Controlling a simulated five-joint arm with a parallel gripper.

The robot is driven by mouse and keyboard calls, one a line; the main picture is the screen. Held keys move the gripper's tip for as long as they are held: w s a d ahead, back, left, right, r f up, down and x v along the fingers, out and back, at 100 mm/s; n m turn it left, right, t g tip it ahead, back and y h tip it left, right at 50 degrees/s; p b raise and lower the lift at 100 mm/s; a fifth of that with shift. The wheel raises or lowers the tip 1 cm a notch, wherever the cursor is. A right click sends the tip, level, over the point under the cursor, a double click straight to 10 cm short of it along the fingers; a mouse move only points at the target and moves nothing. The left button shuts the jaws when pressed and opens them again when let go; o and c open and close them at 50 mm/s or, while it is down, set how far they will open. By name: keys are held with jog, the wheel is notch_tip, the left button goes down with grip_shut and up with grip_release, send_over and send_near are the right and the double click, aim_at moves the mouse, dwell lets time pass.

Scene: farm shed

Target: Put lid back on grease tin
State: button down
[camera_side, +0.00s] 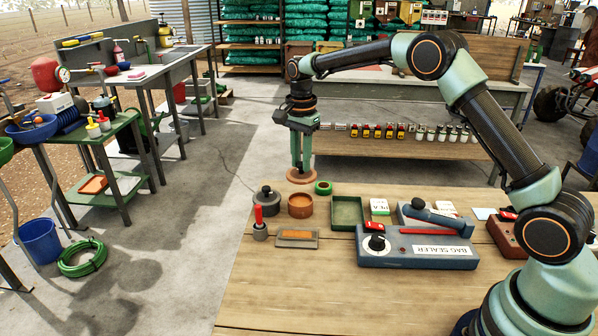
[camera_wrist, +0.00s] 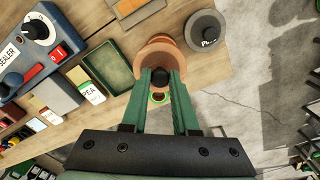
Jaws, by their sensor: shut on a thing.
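The grease tin (camera_side: 300,206) is an open, copper-brown round tin near the bench's far edge. My gripper (camera_side: 301,166) points down and is shut on the dark knob of the copper-brown lid (camera_side: 302,177). The lid is held clear of the bench, with a gap between it and the tin in the side view. In the wrist view my gripper (camera_wrist: 161,76) grips the knob, and the lid (camera_wrist: 176,60) covers much of the tin behind it. The exact height and offset cannot be told.
A green tray (camera_side: 347,212) and bag sealer (camera_side: 415,250) are to the right. The bench's front is clear.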

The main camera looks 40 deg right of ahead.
aim_at(300, 173)
jog(key=shift+w+f, duration=0.2)
jog(key=shift+f, duration=3.25)
jog(key=shift+f, duration=0.15)
jog(key=shift+c, duration=0.6)
grip_release()
jog(key=shift+r, duration=3.55)
